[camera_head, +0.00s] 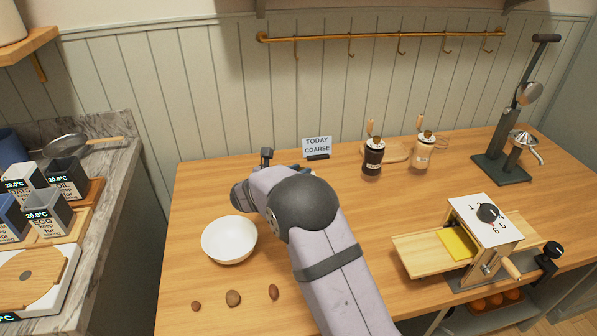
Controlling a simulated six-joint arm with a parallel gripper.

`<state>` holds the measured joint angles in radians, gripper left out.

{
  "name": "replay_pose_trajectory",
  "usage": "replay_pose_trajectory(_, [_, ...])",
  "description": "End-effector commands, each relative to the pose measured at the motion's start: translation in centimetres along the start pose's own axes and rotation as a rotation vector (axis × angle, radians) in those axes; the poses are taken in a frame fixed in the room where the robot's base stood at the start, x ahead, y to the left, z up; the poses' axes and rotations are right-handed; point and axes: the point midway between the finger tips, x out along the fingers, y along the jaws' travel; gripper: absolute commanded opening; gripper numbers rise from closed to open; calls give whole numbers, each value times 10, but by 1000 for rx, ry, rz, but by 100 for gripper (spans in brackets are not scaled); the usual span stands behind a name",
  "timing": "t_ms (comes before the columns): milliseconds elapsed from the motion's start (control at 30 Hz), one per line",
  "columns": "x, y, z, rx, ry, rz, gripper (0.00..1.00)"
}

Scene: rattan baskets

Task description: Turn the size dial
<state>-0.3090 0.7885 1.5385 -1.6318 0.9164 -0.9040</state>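The size dial (489,213) is a round black knob on the white top plate (470,207) of a wooden device at the right. The digits 1, 5 and 6 show around it; others are hidden or too small to read. A card (317,147) at the back of the table reads "TODAY COARSE". My arm reaches in from the bottom centre and bends left at a grey joint. My gripper (266,156) appears as a small dark shape beyond the wrist, left of the card and far from the dial. Its fingers are too small to tell open from shut.
A white bowl (229,240) and three brown nuts (233,298) lie left of my arm. A lever press (503,160) stands at the back right. A wooden crank handle (512,268) and another black knob (553,249) sit beside the device.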

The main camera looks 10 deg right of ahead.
Motion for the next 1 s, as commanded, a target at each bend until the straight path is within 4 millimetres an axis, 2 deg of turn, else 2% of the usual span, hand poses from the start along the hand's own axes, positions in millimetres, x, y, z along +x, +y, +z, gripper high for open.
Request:
replay_pose_trajectory(233, [0, 2, 2, 13, -2, -29, 0])
replay_pose_trajectory(1000, [2, 8, 4, 142, -8, -339, 0])
